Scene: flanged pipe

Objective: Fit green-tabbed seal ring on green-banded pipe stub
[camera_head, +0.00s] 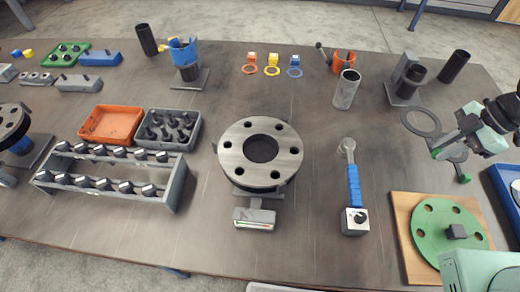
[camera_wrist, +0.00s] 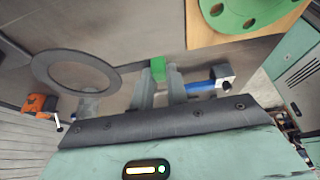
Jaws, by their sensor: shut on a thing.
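My gripper (camera_head: 452,164) is at the right side, above the table. In the wrist view its two fingers (camera_wrist: 158,82) are closed around a green tab (camera_wrist: 158,67). A thin dark grey seal ring (camera_head: 420,122) extends from the tab and is held clear of the fingers; it also shows at the left of the wrist view (camera_wrist: 75,72). In the head view the ring hangs in the air left of my gripper. A large grey flanged pipe (camera_head: 235,161) stands upright mid-table with its bore facing up. I cannot make out a green band on any pipe stub.
A green flange disc (camera_head: 425,235) lies on a wooden board (camera_head: 402,240) below my gripper. A bracketed dark pipe (camera_head: 408,80) and a grey cylinder (camera_head: 346,90) stand behind. Bolt racks fill the left.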

